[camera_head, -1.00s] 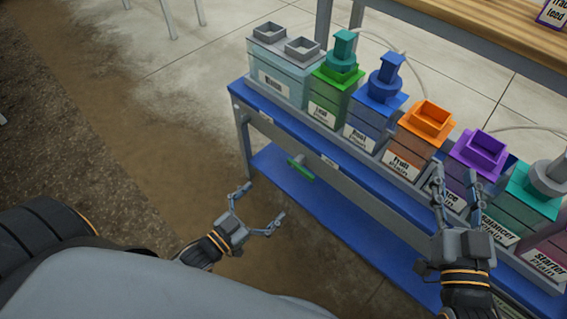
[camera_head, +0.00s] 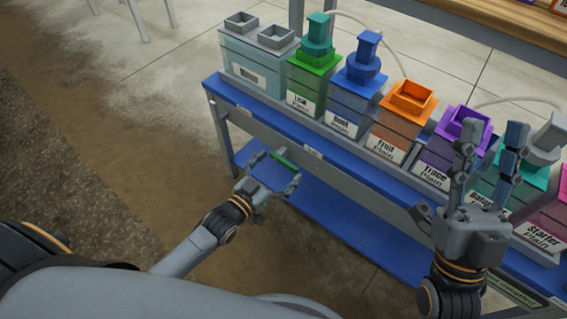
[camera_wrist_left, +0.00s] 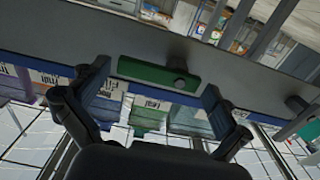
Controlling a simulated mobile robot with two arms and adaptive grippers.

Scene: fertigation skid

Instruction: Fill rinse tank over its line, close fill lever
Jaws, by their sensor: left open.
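The rinse tank (camera_head: 255,68) is the pale, see-through box at the far left of the tank row, with two grey square openings on top and a label on its front. The fill lever is a green bar (camera_head: 285,160) on the front rail of the skid; in the left wrist view the green bar (camera_wrist_left: 158,75) lies between the fingers with a dark round knob on it. My left gripper (camera_head: 272,168) is open, its fingers on either side of the bar; contact cannot be told. My right gripper (camera_head: 487,150) is open, raised in front of the purple and teal tanks.
Several labelled tanks stand right of the rinse tank: green (camera_head: 308,85), blue (camera_head: 350,100), orange (camera_head: 402,125) and purple (camera_head: 450,150). A blue lower shelf (camera_head: 330,200) lies under the rail. A wooden table (camera_head: 480,30) stands behind.

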